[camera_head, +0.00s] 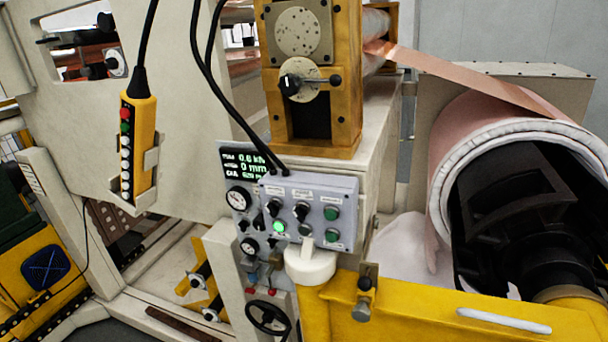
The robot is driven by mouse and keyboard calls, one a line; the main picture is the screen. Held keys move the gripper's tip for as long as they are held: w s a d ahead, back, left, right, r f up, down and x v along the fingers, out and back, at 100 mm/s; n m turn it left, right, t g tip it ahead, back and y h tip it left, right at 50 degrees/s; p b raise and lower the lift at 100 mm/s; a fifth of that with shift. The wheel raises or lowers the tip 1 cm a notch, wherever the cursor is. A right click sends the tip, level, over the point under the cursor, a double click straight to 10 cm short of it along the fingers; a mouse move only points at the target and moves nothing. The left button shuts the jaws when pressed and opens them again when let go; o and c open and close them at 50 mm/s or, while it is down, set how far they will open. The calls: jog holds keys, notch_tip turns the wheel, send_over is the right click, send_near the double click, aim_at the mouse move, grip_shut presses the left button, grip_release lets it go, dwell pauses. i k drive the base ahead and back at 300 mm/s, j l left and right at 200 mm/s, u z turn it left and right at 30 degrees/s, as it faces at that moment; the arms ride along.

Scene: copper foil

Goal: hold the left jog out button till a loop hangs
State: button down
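A grey control box (312,190) sits mid-frame with black knobs and green buttons; one lower-left button (279,227) glows bright green. Its labels are too small to read, so I cannot tell which is the left jog out button. A white rounded piece with a blunt stub (307,246), apparently my gripper, is at the box's lower edge. The stub lies just below a dark green button (305,229); contact and finger opening cannot be told. The copper foil (468,77) runs from the rollers down to the coil (466,125) nearly straight, with no hanging loop visible.
A dark display (238,160) behind the box shows green figures, one line reading 0 mm. A yellow pendant (138,140) hangs at left on a black cable. A yellow beam (420,305) crosses the lower right. Gauges and a black handwheel (267,318) stand below.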

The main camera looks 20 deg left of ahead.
aim_at(329, 215)
jog(key=i+j, duration=0.85)
